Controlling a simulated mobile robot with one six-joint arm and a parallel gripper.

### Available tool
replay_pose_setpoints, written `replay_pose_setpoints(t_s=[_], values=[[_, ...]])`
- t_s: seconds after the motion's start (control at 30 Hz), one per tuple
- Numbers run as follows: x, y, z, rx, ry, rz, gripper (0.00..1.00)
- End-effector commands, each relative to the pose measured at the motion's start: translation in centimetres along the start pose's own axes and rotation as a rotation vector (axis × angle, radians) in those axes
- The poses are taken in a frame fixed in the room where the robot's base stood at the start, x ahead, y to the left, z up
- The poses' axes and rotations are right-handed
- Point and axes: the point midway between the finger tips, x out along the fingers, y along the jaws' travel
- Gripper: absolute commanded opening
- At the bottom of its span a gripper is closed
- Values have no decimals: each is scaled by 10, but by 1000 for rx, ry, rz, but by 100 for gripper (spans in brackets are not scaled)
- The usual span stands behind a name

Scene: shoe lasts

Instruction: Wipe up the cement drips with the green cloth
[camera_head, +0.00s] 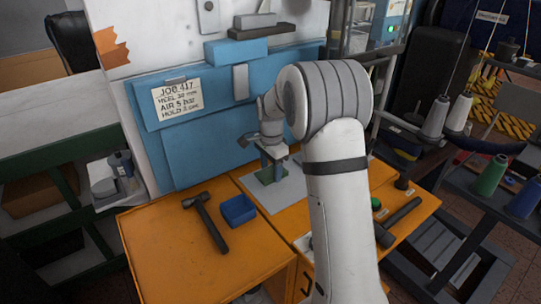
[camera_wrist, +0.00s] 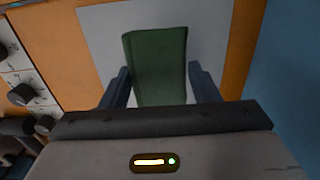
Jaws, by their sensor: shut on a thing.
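The green cloth (camera_wrist: 157,45) shows as a folded dark green block in the wrist view, between the two fingers of my gripper (camera_wrist: 160,78), which is shut on it. In the head view the cloth (camera_head: 266,178) is a small green patch below my gripper (camera_head: 272,166), over the light grey sheet (camera_head: 287,196) on the orange bench. I cannot tell whether the cloth touches the sheet. No cement drips can be made out; the cloth, gripper and arm hide part of the sheet.
A hammer (camera_head: 205,222) and a blue bin (camera_head: 238,210) lie left of the sheet on the bench (camera_head: 180,262). A blue panel with a job card (camera_head: 177,101) stands behind. Dark knobs (camera_wrist: 22,95) show left in the wrist view.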

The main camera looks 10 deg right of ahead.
Motion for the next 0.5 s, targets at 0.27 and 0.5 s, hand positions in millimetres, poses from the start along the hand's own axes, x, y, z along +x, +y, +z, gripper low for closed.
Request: replay_pose_setpoints(t_s=[0.27, 0.5], values=[[-29, 0, -1, 1, 1, -1, 37], [-36, 0, -1, 1, 0, -1, 37]])
